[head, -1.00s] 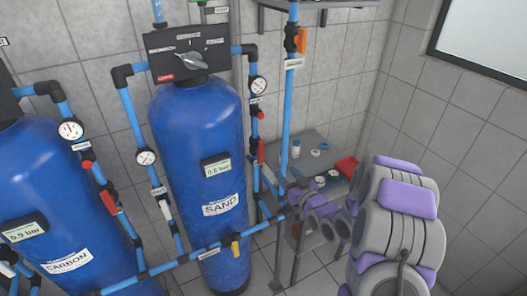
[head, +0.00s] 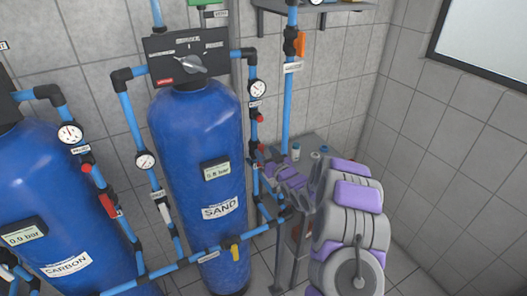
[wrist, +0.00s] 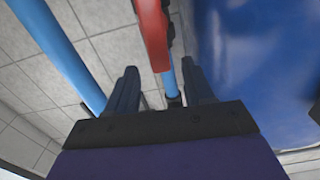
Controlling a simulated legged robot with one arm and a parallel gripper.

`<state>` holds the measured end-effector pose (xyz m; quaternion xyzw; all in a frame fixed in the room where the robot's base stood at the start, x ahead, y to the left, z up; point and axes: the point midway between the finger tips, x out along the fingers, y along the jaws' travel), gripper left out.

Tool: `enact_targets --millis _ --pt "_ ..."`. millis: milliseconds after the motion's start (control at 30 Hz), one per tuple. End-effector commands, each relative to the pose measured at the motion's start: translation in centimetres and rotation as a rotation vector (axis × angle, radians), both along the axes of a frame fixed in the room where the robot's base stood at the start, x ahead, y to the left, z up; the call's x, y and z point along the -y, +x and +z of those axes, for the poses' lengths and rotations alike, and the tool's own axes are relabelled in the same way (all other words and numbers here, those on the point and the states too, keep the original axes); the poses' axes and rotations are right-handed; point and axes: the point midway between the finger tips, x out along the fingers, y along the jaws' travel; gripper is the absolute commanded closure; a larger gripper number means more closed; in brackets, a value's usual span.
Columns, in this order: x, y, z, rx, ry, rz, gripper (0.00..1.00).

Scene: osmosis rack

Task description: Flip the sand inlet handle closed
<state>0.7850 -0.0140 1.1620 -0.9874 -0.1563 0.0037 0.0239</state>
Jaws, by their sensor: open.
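A red valve handle (wrist: 153,36) on a blue pipe fills the upper middle of the wrist view. My gripper (wrist: 158,75) is open, and its two dark fingers lie to either side of the handle's line. The handle is ahead of the fingertips, and I cannot tell whether anything touches. In the head view my gripper (head: 266,167) is beside the right-hand pipe of the blue SAND tank (head: 195,130) and partly hides the handle there. The label on that pipe is too small to read. A white handle (head: 165,212) is on the tank's left pipe.
The blue CARBON tank (head: 45,185) with its own pipes stands at left. A yellow handle (head: 235,252) is on the low pipe, and an orange handle (head: 301,43) is on the tall pipe. Pressure gauges (head: 257,88) stick out from the pipes.

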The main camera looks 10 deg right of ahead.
Motion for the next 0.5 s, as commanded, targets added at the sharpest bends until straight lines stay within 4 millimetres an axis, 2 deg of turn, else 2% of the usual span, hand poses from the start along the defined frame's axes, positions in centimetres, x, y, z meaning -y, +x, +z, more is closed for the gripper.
enact_targets --millis 200,500 --pt "-0.6 1.7 -0.1 -0.001 -0.001 0.001 0.48" --pt "-0.7 2.1 -0.1 -0.002 -0.001 0.0 0.48"
